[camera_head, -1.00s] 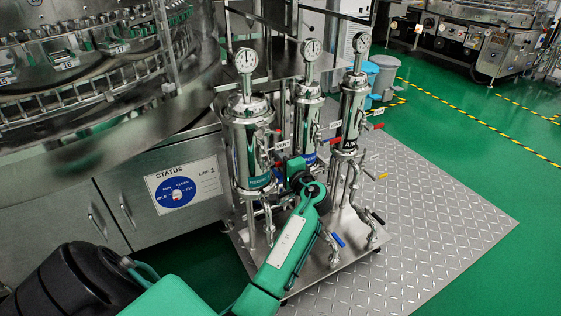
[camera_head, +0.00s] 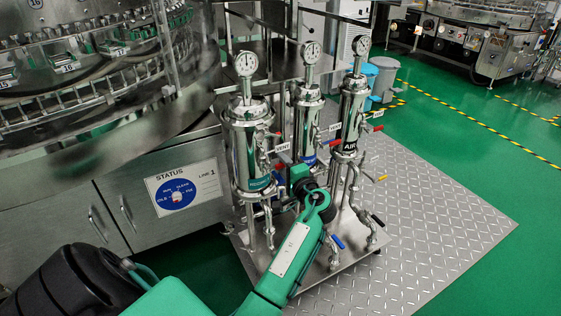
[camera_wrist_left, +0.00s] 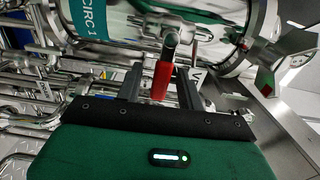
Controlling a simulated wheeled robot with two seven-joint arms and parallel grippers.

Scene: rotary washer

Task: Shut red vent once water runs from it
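Three steel filter housings stand on a stand in the head view. The left housing (camera_head: 243,150) has a teal label; part of this label, reading "CIRC 1" (camera_wrist_left: 90,25), shows in the left wrist view. A red handle (camera_head: 276,134) sits at the left housing's right side, above a VENT tag (camera_head: 282,148). My left gripper (camera_head: 299,174) is low beside this housing, its fingers hidden there. In the left wrist view, my left gripper (camera_wrist_left: 160,76) is open, with a red lever (camera_wrist_left: 162,82) between its two black fingers and gaps on both sides. I make out no running water.
The middle housing (camera_head: 306,120) and the right AIR housing (camera_head: 351,115) stand close by, with gauges on top. Blue (camera_head: 338,241) and black handles stick out low. The washer (camera_head: 90,80) fills the left. Tread plate floor (camera_head: 430,220) is clear to the right.

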